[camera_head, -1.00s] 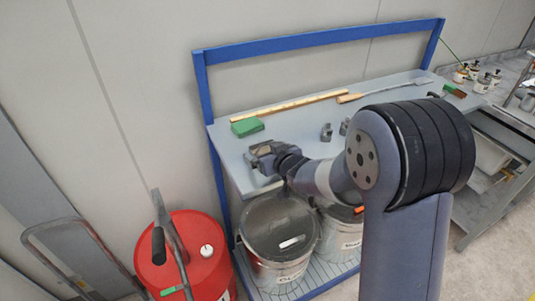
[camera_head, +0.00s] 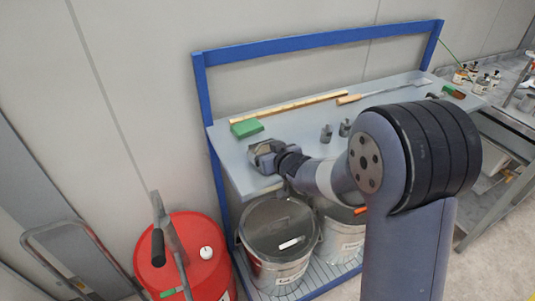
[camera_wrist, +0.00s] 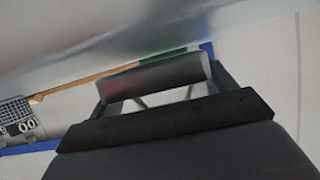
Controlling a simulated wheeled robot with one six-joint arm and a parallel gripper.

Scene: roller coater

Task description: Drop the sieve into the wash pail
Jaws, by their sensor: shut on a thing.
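My gripper (camera_head: 262,153) is at the front left edge of the grey bench top. In the wrist view it is shut on a grey cylindrical piece (camera_wrist: 155,76), held crosswise between the fingers. I cannot make out a sieve mesh, so I cannot tell whether this piece belongs to the sieve. Two metal pails stand on the slatted lower shelf: a front left pail (camera_head: 277,270) and a right pail (camera_head: 340,240), partly hidden by my arm. I cannot read which is the wash pail.
The bench top (camera_head: 290,128) carries a green block (camera_head: 246,128), a wooden stick (camera_head: 290,106) and two small grey parts (camera_head: 326,134). A blue frame (camera_head: 203,100) rises around it. A red drum (camera_head: 200,260) stands at left.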

